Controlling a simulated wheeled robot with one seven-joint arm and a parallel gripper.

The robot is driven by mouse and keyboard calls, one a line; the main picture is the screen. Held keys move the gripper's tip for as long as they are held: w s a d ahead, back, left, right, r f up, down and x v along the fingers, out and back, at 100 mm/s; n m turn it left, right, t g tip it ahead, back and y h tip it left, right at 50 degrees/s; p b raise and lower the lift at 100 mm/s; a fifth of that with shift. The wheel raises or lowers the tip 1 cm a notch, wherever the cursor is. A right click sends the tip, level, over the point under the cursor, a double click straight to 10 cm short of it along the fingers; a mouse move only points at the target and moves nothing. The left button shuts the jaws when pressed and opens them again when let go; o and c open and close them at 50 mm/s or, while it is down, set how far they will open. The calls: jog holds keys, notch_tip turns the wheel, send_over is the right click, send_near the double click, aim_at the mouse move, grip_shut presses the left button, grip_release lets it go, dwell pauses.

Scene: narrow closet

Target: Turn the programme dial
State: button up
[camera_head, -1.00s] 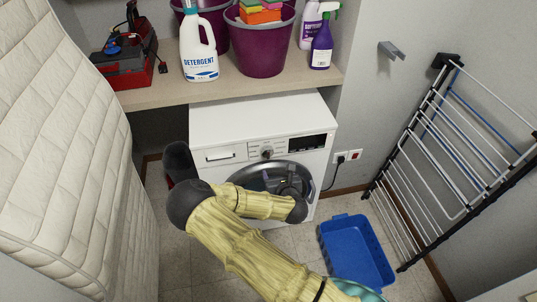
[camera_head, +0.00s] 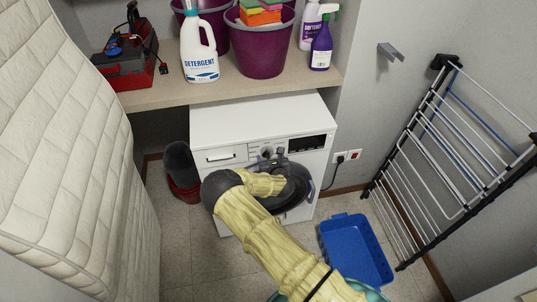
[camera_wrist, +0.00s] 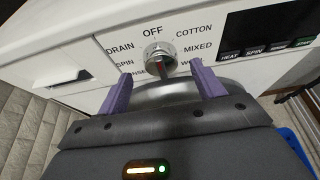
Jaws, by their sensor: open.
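The programme dial (camera_wrist: 159,53) is a round silver knob on the white washing machine (camera_head: 240,119). In the wrist view, OFF is printed above it, with DRAIN and SPIN to the left and COTTON and MIXED to the right. A dark bar with some red shows on its lower face; I cannot tell which programme it points at. The dial also shows small in the head view (camera_head: 266,152). My gripper (camera_wrist: 161,72) is open, its two purple fingers spread to either side and just below the dial. I see no clear contact. In the head view my arm hides much of the machine's door.
A shelf (camera_head: 150,99) with a detergent bottle (camera_head: 199,50) and purple buckets (camera_head: 262,52) hangs over the machine. A mattress (camera_head: 75,150) stands left, a drying rack (camera_head: 440,160) right.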

aim_at(268, 154)
jog(key=shift+x, duration=1.75)
jog(key=shift+r, duration=0.1)
jog(key=c, duration=1)
